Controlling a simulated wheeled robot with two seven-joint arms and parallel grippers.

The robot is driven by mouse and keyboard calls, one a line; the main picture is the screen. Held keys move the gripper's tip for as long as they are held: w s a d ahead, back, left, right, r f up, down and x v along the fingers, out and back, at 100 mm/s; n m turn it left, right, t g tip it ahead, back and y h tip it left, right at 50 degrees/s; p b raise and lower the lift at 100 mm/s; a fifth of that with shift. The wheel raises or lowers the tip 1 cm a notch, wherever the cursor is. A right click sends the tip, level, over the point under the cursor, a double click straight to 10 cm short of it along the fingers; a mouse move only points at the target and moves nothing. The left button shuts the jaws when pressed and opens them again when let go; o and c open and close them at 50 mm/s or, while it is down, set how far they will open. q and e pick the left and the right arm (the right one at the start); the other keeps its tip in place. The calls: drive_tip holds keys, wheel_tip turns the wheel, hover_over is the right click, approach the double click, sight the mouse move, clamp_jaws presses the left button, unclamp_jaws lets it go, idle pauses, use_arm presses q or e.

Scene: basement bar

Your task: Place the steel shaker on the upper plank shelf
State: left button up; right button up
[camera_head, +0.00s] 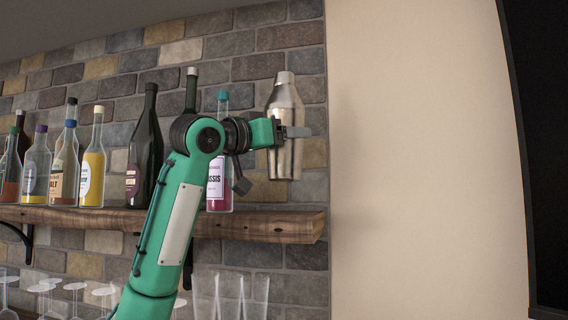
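The steel shaker (284,98) is upright, silver, with a domed cap. It is held in the air near the right end of the plank shelf (270,227), and bricks show between its base and the plank. My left gripper (292,132), on the green arm rising from the lower left, is around the shaker's middle and appears shut on it. The far finger is hidden. My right gripper is not in view.
A red bottle with a teal cap (220,190) stands on the shelf just left of the shaker. A dark wine bottle (145,150) and several other bottles fill the left. Glasses (240,295) show below. A dark panel (540,150) is at far right.

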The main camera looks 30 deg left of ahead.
sight(272, 169)
use_arm(q)
wheel_tip(272, 169, down, 3)
drive_tip(key=shift+r, duration=0.15)
drive_tip(key=shift+w, duration=0.1)
drive_tip(key=shift+f+p, duration=0.75)
drive_tip(key=shift+f, duration=0.85)
drive_tip(key=shift+a+f, duration=0.1)
drive_tip(key=shift+f, duration=0.2)
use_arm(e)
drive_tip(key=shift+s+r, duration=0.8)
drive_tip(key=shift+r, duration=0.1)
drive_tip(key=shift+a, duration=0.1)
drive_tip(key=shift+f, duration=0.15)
use_arm(q)
drive_tip(key=o, duration=0.7)
drive_tip(key=shift+f, duration=0.15)
drive_tip(key=o, duration=0.5)
